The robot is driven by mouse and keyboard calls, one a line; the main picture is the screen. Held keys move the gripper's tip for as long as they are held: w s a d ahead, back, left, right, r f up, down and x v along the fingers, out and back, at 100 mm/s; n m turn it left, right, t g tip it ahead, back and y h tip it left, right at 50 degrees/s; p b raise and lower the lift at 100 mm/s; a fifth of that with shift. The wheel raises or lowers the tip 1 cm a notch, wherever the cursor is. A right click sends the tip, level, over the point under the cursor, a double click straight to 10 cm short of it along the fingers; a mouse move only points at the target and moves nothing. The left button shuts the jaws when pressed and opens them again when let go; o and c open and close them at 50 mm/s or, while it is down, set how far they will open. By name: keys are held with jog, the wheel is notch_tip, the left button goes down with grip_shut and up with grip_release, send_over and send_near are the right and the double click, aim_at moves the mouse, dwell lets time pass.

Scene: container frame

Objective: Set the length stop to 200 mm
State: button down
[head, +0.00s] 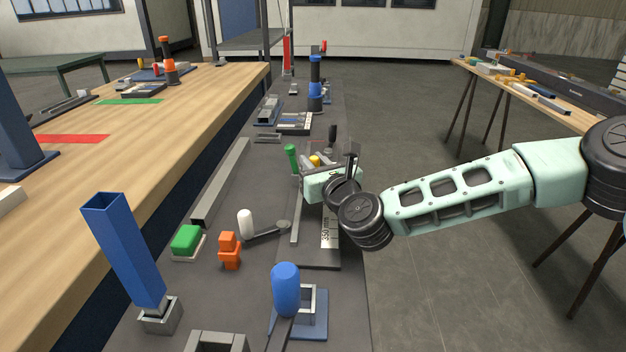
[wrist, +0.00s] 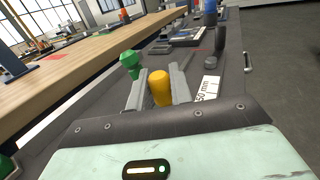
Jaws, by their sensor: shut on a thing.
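The length stop's yellow knob (head: 314,160) shows at my gripper in the head view. In the wrist view the yellow knob (wrist: 160,88) stands between the two grey fingers of my gripper (wrist: 159,84), which is shut on it. A green knob (wrist: 131,61) stands just beyond the left finger; the head view also shows this green knob (head: 291,154). A white label (head: 329,226) reading 350 mm lies on the rail plate in front of my gripper. In the wrist view the label (wrist: 207,89) is partly cut off. The stop's body is hidden behind my gripper.
On the grey bench stand a white knob on a lever (head: 246,223), a green block (head: 187,240), an orange piece (head: 229,250) and a blue handle (head: 286,290). A tall blue square tube (head: 124,250) stands at the left.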

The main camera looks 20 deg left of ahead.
jog(key=shift+w, duration=0.25)
jog(key=c, duration=1.3)
grip_release()
jog(key=shift+s, duration=0.1)
